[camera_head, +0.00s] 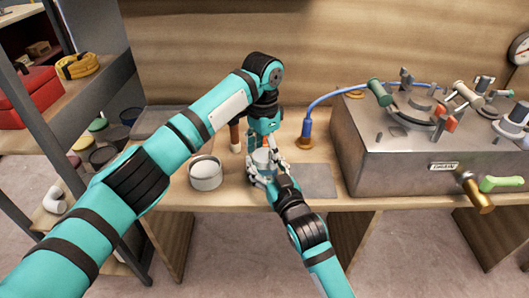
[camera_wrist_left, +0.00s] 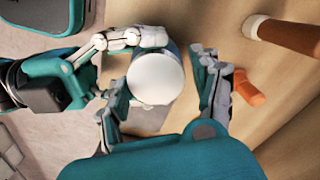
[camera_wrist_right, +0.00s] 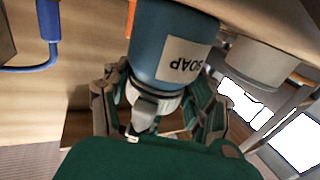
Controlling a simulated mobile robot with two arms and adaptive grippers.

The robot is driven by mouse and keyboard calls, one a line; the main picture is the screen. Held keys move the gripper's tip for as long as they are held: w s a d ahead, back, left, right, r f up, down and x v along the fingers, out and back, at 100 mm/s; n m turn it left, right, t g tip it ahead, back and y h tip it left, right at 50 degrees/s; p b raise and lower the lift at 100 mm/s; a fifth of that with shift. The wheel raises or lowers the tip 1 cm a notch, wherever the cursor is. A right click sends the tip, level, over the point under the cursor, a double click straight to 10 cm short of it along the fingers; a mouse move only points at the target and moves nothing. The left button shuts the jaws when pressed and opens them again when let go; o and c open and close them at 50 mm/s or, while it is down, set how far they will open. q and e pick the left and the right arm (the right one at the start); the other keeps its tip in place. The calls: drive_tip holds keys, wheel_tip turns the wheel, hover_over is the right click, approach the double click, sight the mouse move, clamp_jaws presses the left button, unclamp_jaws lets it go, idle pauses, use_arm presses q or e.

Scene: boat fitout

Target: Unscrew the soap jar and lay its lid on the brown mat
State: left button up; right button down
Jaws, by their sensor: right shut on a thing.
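The soap jar (camera_wrist_right: 170,45) is blue with a "SOAP" label, upside down in the right wrist view. Its white lid (camera_wrist_left: 155,78) shows from above in the left wrist view. My right gripper (camera_head: 268,172) is shut around the jar; its fingers also show in the right wrist view (camera_wrist_right: 160,110). My left gripper (camera_head: 265,138) is directly above the jar. Its fingers stand open either side of the lid (camera_wrist_left: 165,100), with a gap visible on the right. A flat grey-brown mat (camera_head: 316,181) lies just right of the jar; it looks more grey than brown.
A white round container (camera_head: 206,174) stands left of the jar. A brown-and-white handled thing (camera_head: 235,136) and a blue hose end (camera_head: 305,138) stand behind. A metal box with valves (camera_head: 430,150) blocks the right side. A shelf (camera_head: 100,70) stands at left.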

use_arm(q)
drive_tip(key=shift+o, duration=0.9)
